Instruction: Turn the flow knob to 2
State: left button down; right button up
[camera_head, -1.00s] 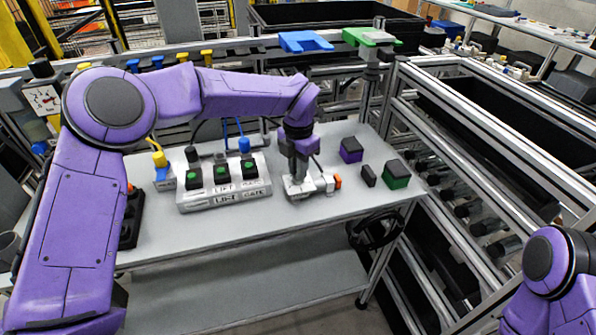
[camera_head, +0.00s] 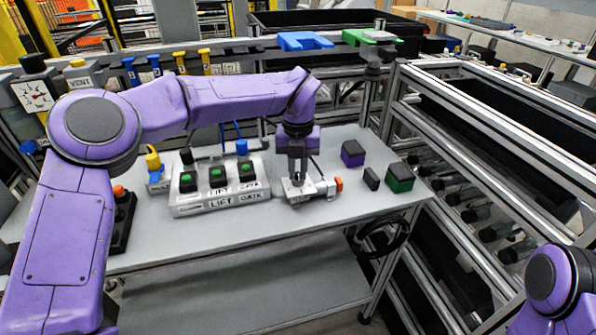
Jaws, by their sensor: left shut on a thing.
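My left gripper (camera_head: 297,178) points straight down over a small silver fitting (camera_head: 318,190) with an orange end, on the grey table. It is shut on a small part at the top of this fitting. The fingers hide that part, so its shape cannot be seen; I take it to be the flow knob. No flow scale or number can be read there. My right arm shows only as a purple piece at the lower right corner; its gripper is out of view.
Left of the gripper stands a grey box with green buttons (camera_head: 217,197), labelled LIFT and GATE. A purple block (camera_head: 352,153), a dark block (camera_head: 372,178) and a green block (camera_head: 400,178) stand to the right. A white dial (camera_head: 36,96) is at far left.

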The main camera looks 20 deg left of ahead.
aim_at(298, 173)
pick_arm(q)
jog(key=shift+f, duration=0.1)
dwell(0.3)
jog(key=c, duration=1.1)
grip_release()
jog(key=shift+w, duration=0.1)
notch_tip(298, 173, up, 10)
jog(key=shift+r, duration=0.25)
